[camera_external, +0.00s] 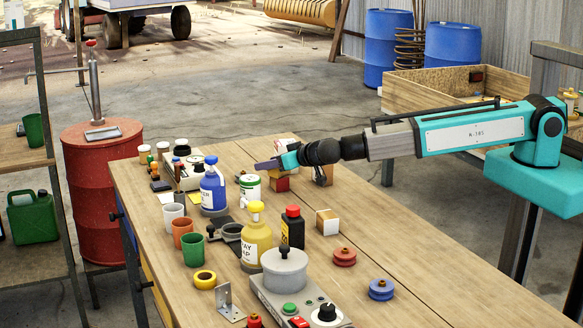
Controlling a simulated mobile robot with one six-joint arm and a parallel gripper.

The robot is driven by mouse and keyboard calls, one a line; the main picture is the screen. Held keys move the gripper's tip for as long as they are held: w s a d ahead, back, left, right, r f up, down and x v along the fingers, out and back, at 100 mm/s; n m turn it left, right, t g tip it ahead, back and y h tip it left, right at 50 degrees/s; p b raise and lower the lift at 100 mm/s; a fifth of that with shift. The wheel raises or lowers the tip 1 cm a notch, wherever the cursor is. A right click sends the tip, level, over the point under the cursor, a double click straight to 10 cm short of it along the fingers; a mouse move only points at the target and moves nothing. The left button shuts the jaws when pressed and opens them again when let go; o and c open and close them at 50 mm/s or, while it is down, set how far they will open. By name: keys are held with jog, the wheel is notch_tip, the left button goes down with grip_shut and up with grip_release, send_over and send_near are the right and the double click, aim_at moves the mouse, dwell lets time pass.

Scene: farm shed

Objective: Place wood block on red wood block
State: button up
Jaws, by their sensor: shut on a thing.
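My gripper (274,165) is over the far part of the wooden workbench (385,262), with the arm reaching in from the right. It is shut on a small tan wood block (278,173), partly hidden by the fingers. The red wood block (280,185) sits on the bench directly below the held block. The two look stacked or nearly touching; from this view I cannot tell if there is a small gap.
A tan and dark block (323,175) stands just right of the red block. A yellow bottle (256,243), black bottle (292,229) and white-faced wood block (327,222) are nearer. The right bench side is fairly clear.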

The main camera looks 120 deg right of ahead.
jog(key=shift+f, duration=0.1)
jog(key=o, duration=1)
jog(key=shift+o, duration=0.2)
jog(key=shift+r, duration=0.2)
jog(key=shift+s+a, duration=0.2)
jog(key=shift+a, duration=0.15)
jog(key=b+v, duration=0.3)
jog(key=v, duration=0.8)
jog(key=shift+b, duration=0.35)
jog(key=shift+w, duration=0.1)
jog(key=shift+p+x, duration=1.1)
jog(key=shift+x, duration=1.95)
jog(key=shift+p+x, duration=0.5)
jog(key=shift+x, duration=1.15)
